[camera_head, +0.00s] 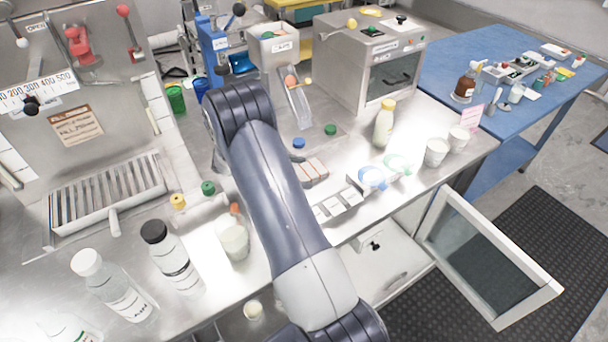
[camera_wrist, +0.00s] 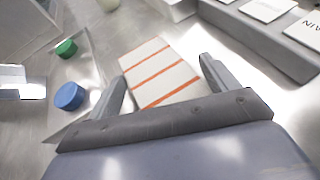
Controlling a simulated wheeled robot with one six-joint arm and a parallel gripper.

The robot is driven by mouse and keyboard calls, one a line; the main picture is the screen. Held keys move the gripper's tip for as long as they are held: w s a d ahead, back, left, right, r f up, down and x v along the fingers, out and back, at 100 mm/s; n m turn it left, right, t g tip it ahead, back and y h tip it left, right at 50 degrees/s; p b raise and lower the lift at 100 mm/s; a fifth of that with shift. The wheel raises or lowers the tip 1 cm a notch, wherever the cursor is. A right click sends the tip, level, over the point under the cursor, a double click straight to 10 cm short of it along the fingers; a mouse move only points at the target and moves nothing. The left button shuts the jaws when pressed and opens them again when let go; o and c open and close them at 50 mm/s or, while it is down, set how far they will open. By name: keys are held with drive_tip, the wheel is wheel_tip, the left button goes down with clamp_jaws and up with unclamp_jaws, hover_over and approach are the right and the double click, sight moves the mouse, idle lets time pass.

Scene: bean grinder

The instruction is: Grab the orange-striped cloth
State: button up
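The orange-striped cloth (camera_wrist: 160,70) is a pale folded rectangle with orange stripes, flat on the steel counter. It also shows in the head view (camera_head: 312,171), just right of my arm, with its left part hidden. In the wrist view my gripper (camera_wrist: 163,84) is open, with one finger on each side of the cloth's near part. Nothing is held. I cannot tell how high the fingers are above the counter.
A blue cap (camera_wrist: 69,96) and a green cap (camera_wrist: 66,48) lie left of the cloth. A grey labelled tray (camera_wrist: 265,38) stands to its right. A milk bottle (camera_head: 384,123) and white cups (camera_head: 437,151) stand farther right. An open cabinet door (camera_head: 487,255) juts out below the counter.

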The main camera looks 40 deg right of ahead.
drive_tip(key=c, duration=0.4)
drive_tip(key=shift+c, duration=0.2)
